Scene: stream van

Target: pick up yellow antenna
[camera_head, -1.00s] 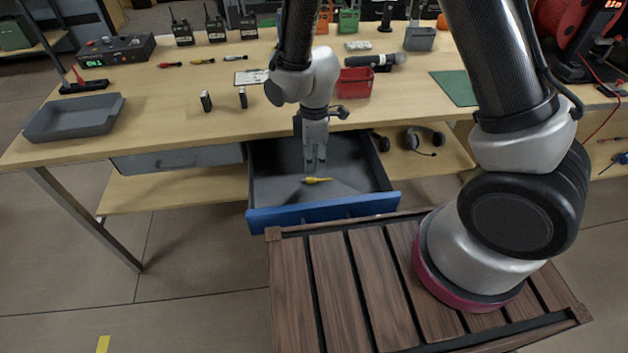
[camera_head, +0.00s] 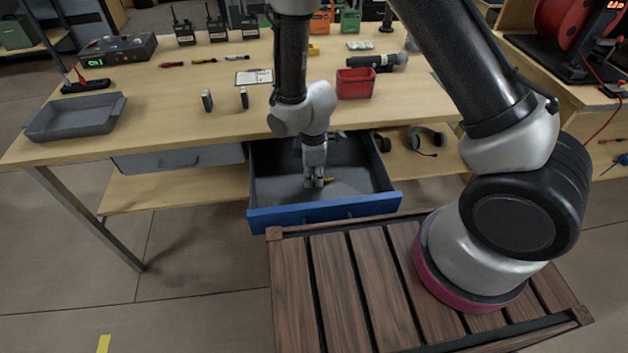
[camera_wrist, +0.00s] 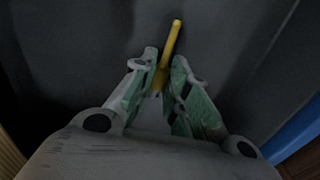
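The yellow antenna (camera_wrist: 172,42) lies on the grey floor of the open blue-fronted drawer (camera_head: 325,210). My gripper (camera_wrist: 163,82) is down in the drawer with its fingers on either side of the antenna's near part. In the wrist view the fingertips are close to the antenna, with the far end sticking out beyond them. Whether both fingers press on it cannot be told. In the head view my gripper (camera_head: 314,183) hides most of the antenna, and a small yellow bit (camera_head: 329,179) shows to its right.
The drawer walls surround my gripper. The wooden tabletop (camera_head: 180,110) is above and behind it, with a red bin (camera_head: 355,84), a grey tray (camera_head: 75,117) and several radios. A headset (camera_head: 427,139) lies on the shelf to the right.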

